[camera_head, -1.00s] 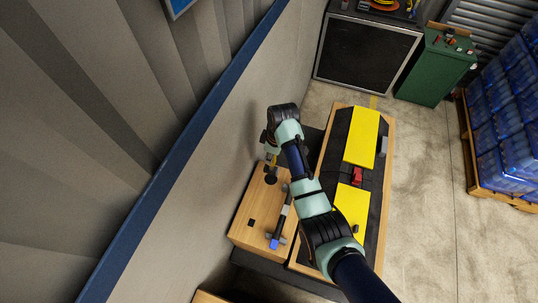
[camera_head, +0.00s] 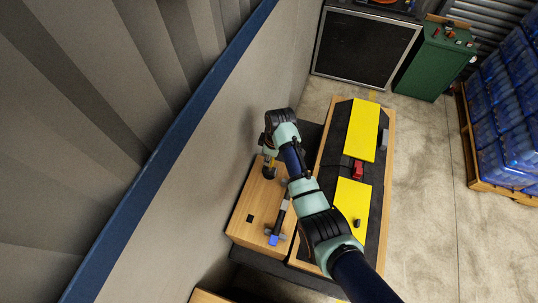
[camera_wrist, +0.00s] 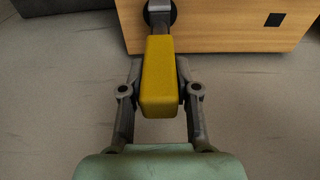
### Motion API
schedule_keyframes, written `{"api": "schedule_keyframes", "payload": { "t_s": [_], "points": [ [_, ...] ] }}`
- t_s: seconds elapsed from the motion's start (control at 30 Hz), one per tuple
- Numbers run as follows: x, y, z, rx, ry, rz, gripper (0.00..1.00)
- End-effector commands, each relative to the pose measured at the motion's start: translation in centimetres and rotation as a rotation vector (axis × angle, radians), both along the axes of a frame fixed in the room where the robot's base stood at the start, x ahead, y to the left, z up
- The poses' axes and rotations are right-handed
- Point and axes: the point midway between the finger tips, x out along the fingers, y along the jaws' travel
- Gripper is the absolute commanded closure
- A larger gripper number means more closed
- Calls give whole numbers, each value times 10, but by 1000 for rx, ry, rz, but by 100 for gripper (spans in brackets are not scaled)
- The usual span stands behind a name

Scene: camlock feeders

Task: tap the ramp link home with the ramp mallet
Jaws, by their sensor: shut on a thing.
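My gripper (camera_wrist: 160,95) is shut on the yellow handle (camera_wrist: 160,78) of a mallet. Its grey shaft runs to a dark round head (camera_wrist: 160,12) over the wooden box. In the head view the mallet's dark head (camera_head: 269,173) shows just below my wrist, above the far part of the box; I cannot tell whether it touches. A red piece (camera_head: 358,170), likely the ramp link, sits between two yellow panels on the black ramp (camera_head: 338,163), right of my arm. How far in it sits is not clear.
The wooden box (camera_head: 244,230) has a small dark square on top. A blue-ended tool (camera_head: 274,239) lies near its front, partly behind my arm. A grey wall (camera_head: 215,170) stands close on the left. A green cabinet (camera_head: 427,65) and a blue-wrapped pallet (camera_head: 508,120) stand farther right.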

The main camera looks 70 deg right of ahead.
Motion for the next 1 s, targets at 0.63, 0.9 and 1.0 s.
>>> {"api": "schedule_keyframes", "payload": {
  "t_s": [0.63, 0.9, 1.0],
  "points": [
    [0, 0, -4, 0, 0, 0, 100],
    [0, 0, -11, -1, -1, 0, 100],
    [0, 0, -13, -1, -1, 0, 100]
  ]
}}
